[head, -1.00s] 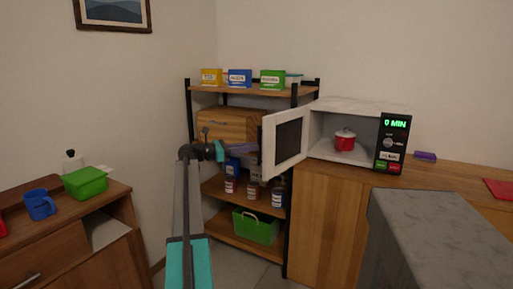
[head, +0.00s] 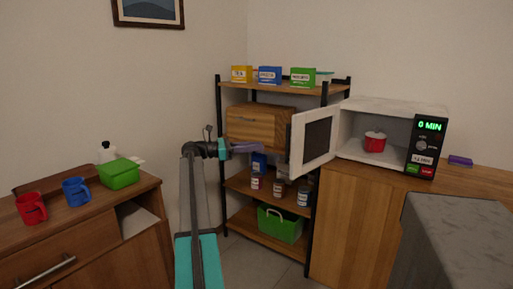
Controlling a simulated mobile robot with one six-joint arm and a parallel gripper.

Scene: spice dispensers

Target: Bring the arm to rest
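My arm reaches forward from the bottom of the head view, with grey links and a teal section. Its end, my gripper (head: 247,147), shows as a small purple shape pointing right, in front of the shelf rack (head: 219,150). The fingers are too small and edge-on to show whether they are open. I see nothing clearly held in it. It appears near the wooden box (head: 258,125) on the rack, but I cannot tell the gap between them.
The open microwave door (head: 315,141) stands right of my gripper; a red pot (head: 375,142) sits inside the microwave (head: 395,105). A grey-topped block (head: 450,225) is at lower right. The left cabinet (head: 90,240) bears a red mug (head: 31,208), a blue mug (head: 76,190) and a green container (head: 119,172).

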